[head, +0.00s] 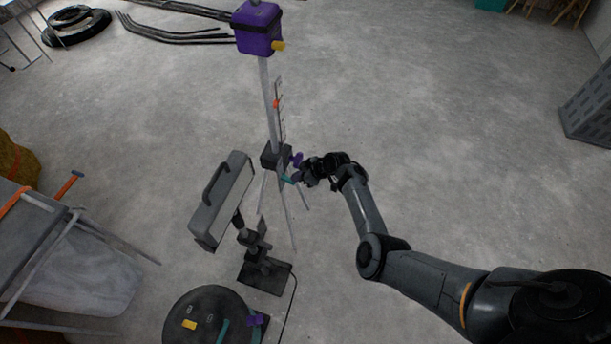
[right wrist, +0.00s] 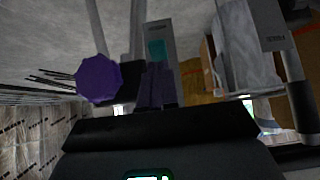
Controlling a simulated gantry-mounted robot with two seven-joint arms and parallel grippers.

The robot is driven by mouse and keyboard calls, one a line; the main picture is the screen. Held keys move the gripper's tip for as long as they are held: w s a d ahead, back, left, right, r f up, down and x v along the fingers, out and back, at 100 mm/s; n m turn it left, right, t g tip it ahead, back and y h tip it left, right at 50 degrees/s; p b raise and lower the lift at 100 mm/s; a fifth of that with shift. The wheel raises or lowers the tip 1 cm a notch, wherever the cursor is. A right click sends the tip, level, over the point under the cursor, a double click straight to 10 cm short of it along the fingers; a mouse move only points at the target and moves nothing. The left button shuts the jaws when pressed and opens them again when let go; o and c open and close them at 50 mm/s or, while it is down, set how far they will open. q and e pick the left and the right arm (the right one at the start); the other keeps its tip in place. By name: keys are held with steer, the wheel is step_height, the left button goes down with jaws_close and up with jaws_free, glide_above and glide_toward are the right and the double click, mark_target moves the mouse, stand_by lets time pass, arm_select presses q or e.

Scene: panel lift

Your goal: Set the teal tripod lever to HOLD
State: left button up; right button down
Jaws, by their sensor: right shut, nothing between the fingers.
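The tripod (head: 268,90) stands upright in the middle of the head view, with a purple box on top and a dark hub (head: 273,155) low on its pole. The teal lever (head: 288,179) sticks out at the hub's lower right, below a purple knob (head: 297,159). My right gripper (head: 301,177) is shut and empty, close at the lever's right end; I cannot tell if they touch. In the right wrist view the purple knob (right wrist: 99,79) is at left, and a teal piece (right wrist: 157,48) shows against a labelled grey plate. The lever's setting is not readable. My left gripper is out of view.
A grey handled case (head: 222,200) and a black stand (head: 265,275) are left of and below the tripod. A round black object (head: 190,305) lies at the bottom. A covered frame (head: 70,265) fills the left.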

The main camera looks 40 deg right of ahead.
steer(key=shift+w+a, duration=0.1)
steer(key=shift+w, duration=0.05)
steer(key=shift+w+a+r, duration=0.2)
steer(key=shift+w+r, duration=0.15)
steer(key=shift+w, duration=0.05)
steer(key=s+f+p+v, duration=0.1)
steer(key=p+v, duration=0.7)
steer(key=v, duration=0.5)
steer(key=shift+d+r+p, duration=0.25)
steer(key=shift+p, duration=0.15)
steer(key=shift+s, duration=0.1)
